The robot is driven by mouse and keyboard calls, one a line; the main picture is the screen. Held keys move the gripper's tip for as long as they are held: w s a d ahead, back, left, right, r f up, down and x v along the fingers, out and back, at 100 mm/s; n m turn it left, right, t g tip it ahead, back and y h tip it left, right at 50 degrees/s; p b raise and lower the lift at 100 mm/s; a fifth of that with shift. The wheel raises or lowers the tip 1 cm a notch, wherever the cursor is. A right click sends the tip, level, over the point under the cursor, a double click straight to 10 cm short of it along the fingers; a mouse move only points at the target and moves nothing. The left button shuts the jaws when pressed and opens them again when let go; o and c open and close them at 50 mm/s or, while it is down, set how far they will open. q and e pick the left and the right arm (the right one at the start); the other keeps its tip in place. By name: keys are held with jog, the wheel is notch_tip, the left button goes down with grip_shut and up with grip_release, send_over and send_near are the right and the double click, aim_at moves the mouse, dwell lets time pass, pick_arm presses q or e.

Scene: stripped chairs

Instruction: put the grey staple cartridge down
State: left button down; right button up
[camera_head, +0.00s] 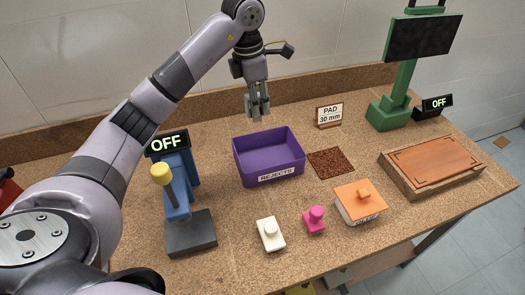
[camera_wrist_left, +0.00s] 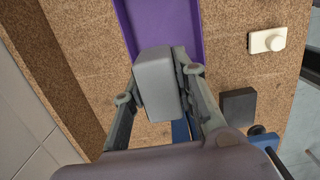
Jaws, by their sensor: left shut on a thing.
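My left gripper (camera_head: 258,107) hangs pointing down over the table, near the back edge of the purple REJECTS bin (camera_head: 270,178). It is shut on the grey staple cartridge (camera_wrist_left: 155,78), a plain grey block between its two fingers in the left wrist view. In that view the purple bin (camera_wrist_left: 168,16) lies beyond the cartridge, which covers part of its near end. The cartridge is held above the tabletop; how high I cannot tell. In the head view the fingers mostly hide it. My right gripper is not in view.
A blue press (camera_head: 178,190) with a yellow knob stands at left. A dark brown pad (camera_head: 330,162) lies right of the bin, before a PAD sign (camera_head: 329,115). A wooden board (camera_head: 432,166) lies at right.

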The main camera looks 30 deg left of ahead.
pick_arm(q)
jog(key=f, duration=0.4)
jog(key=f+p, duration=0.1)
jog(key=f, duration=0.4)
jog(key=f+p, duration=0.1)
jog(key=f, duration=0.4)
jog(key=shift+s+d, duration=0.15)
jog(key=shift+s, duration=0.1)
notch_tip(320, 180, down, 3)
jog(key=shift+f+p, duration=0.2)
jog(key=shift+p, duration=0.35)
jog(key=shift+f, duration=0.2)
jog(key=c, duration=1.3)
grip_release()
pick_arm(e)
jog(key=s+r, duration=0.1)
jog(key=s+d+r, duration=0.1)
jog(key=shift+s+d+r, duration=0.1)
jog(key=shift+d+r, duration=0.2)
pick_arm(q)
jog(key=shift+r, duration=0.15)
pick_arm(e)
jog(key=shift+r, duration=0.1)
